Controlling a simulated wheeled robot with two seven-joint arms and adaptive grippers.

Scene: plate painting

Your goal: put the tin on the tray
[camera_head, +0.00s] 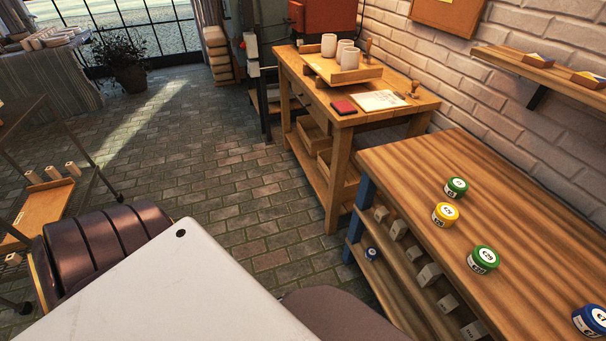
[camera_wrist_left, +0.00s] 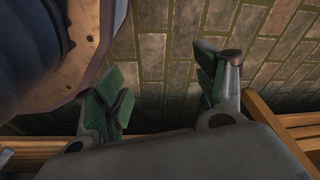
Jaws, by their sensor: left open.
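A small blue tin (camera_head: 371,254) sits on the shelf below. A wooden tray (camera_head: 318,67) with white cups is on the table behind. Another wooden tray (camera_head: 38,211) is at the left. My left gripper (camera_wrist_left: 166,90) is open and empty above brick paving in the wrist view. My right gripper is not seen.
The workbench (camera_head: 400,160) has free room between its tins; pale blocks (camera_head: 429,274) fill its shelf. A brick wall (camera_head: 480,90) stands behind. The paved floor (camera_head: 240,180) is clear in the middle.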

